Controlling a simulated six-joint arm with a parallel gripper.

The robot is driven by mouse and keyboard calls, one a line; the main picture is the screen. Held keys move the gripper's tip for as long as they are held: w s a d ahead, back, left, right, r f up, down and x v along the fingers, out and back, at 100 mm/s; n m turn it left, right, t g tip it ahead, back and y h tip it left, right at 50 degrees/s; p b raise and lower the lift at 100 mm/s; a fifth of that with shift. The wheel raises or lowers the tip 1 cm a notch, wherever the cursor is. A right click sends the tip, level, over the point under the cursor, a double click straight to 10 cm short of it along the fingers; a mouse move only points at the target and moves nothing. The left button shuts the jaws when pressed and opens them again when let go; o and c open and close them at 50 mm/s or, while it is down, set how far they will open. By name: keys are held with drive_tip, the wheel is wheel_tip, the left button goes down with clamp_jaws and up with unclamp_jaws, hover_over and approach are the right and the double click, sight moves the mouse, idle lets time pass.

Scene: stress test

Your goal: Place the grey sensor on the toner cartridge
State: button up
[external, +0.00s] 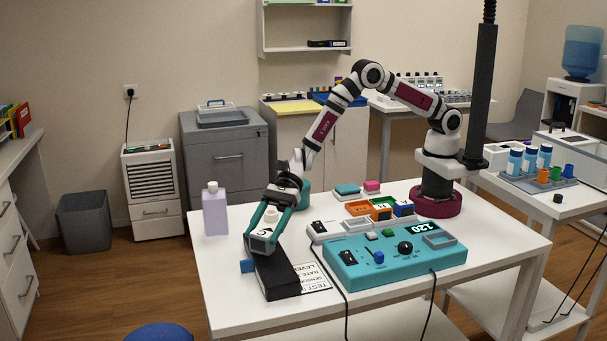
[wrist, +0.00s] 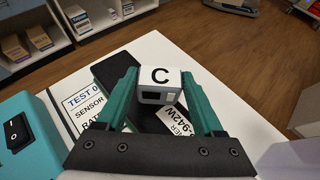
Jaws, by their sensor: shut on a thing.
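The grey sensor (external: 262,244) is a small block with a pale face marked C. In the wrist view the sensor (wrist: 158,84) sits between the green fingers. My gripper (external: 266,236) is shut on it; the fingers also flank it in the wrist view (wrist: 158,92). The toner cartridge (external: 278,277) is a long black block lying on the table, with a blue part at its left side. The sensor is over the cartridge's far end; I cannot tell whether they touch. In the wrist view the cartridge (wrist: 113,70) is partly hidden by the sensor and fingers.
A printed test sheet (external: 314,278) lies right of the cartridge. A teal control box (external: 395,262) with cables stands further right. A lilac bottle (external: 215,212) stands at the back left. Coloured bins (external: 358,209) stand behind the box. The table's front left is clear.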

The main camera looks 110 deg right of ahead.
drive_tip(key=shift+f, duration=0.1)
drive_tip(key=shift+f, duration=0.4)
drive_tip(key=o, duration=1.4)
drive_tip(key=shift+o, duration=0.2)
